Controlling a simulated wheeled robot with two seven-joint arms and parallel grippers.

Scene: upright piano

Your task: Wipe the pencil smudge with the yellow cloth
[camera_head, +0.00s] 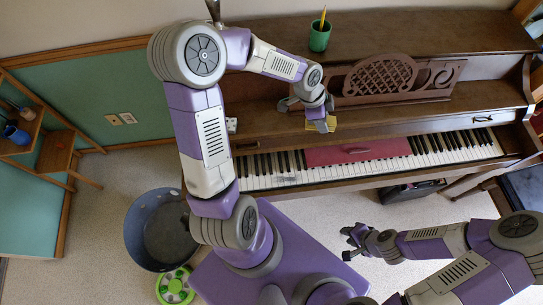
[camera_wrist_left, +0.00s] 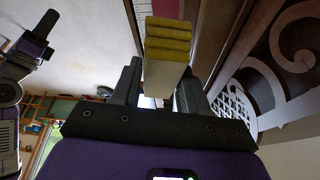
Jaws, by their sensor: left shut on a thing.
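The yellow cloth (camera_head: 331,123) is at my left gripper (camera_head: 317,113), above the wooden ledge behind the piano keys. In the left wrist view the cloth (camera_wrist_left: 168,40) looks like a folded, ribbed yellow pad beyond the fingertips, with a pale part between the fingers. My left gripper is shut on it. A faint grey patch, perhaps the pencil smudge (camera_head: 288,179), shows on the white keys toward the left, below and left of the cloth. My right gripper (camera_head: 346,242) is low in front of the piano, with its fingers apart and empty.
A red cloth strip (camera_head: 357,151) lies along the middle keys (camera_head: 462,142). A carved music stand (camera_head: 400,80) rises right of my left gripper. A green cup with a pencil (camera_head: 320,36) stands on the piano top. A dark round tub (camera_head: 158,230) and a green wheel-like object (camera_head: 175,287) are on the floor.

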